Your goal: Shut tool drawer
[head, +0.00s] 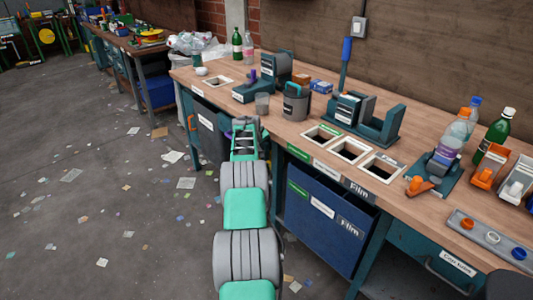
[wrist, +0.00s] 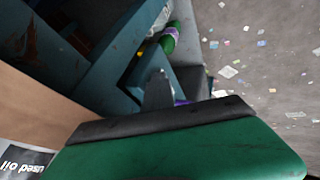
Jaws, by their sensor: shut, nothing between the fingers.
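My gripper (head: 245,122) is shut and empty, in front of the bench's left part in the head view. In the wrist view its grey fingers (wrist: 160,90) point toward a teal drawer (wrist: 118,22) below the bench top. The drawer appears to stand open, with dark space and small red and yellow items inside. I cannot tell whether the fingers touch it.
The wooden bench (head: 290,128) has square openings and carries bottles and devices. A blue film bin (head: 320,215) stands below it, right of my arm. Another drawer (head: 440,262) with a label is at lower right. The grey floor (head: 110,215) at left is open, with scattered scraps.

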